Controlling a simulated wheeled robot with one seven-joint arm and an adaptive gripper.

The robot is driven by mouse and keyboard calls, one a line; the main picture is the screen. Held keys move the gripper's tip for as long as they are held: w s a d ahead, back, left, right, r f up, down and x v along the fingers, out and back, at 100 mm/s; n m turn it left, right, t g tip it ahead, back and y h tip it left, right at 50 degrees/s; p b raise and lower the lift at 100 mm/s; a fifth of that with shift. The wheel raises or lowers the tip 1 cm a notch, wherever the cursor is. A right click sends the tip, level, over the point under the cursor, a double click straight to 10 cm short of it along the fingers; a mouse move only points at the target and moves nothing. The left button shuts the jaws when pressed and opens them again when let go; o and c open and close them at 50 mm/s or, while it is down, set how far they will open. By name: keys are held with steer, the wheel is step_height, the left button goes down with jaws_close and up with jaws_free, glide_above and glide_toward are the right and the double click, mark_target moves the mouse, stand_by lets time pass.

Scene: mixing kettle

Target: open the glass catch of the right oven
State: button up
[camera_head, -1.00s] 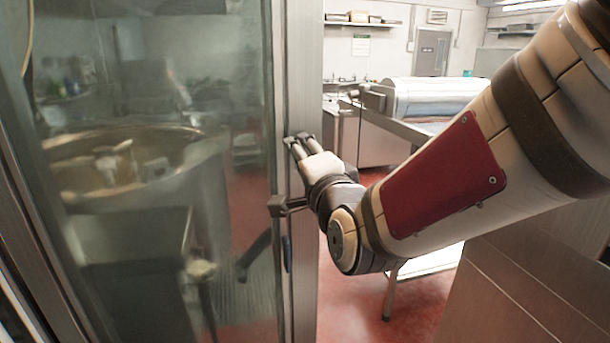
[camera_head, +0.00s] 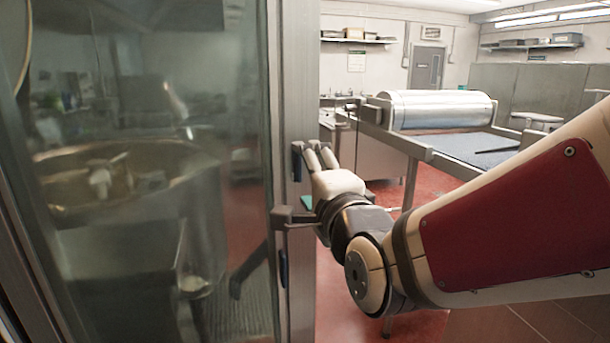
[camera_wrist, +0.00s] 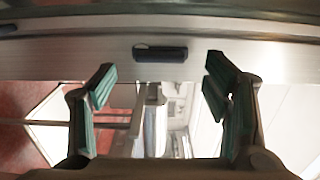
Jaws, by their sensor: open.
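The glass door (camera_head: 150,150) of the oven fills the left of the head view, with an upright metal frame (camera_head: 299,70) along its right edge. A small dark catch (camera_head: 297,161) sits on that frame, just left of my fingertips. In the wrist view the dark catch (camera_wrist: 160,53) lies crosswise on the metal frame (camera_wrist: 230,58). My gripper (camera_head: 318,155) is open and empty, pointing at the frame. In the wrist view my gripper (camera_wrist: 158,80) has one finger on each side of the catch, which appears slightly beyond the tips. Contact cannot be told.
A second dark fitting (camera_head: 283,268) sits lower on the frame. A machine with a metal roller (camera_head: 435,108) and a blue-grey bed (camera_head: 480,148) stands behind, to the right. Red floor (camera_head: 340,300) shows between the door and my arm.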

steer(key=shift+s+d, duration=0.15)
steer(key=shift+s, duration=0.4)
steer(key=b, duration=0.3)
steer(key=shift+s+d+b, duration=0.1)
steer(key=shift+d+b, duration=0.15)
steer(key=shift+b, duration=0.1)
steer(key=shift+s+b, duration=0.1)
steer(key=shift+b, duration=0.3)
steer(key=b+v, duration=0.1)
steer(key=b, duration=0.2)
steer(key=shift+s, duration=0.4)
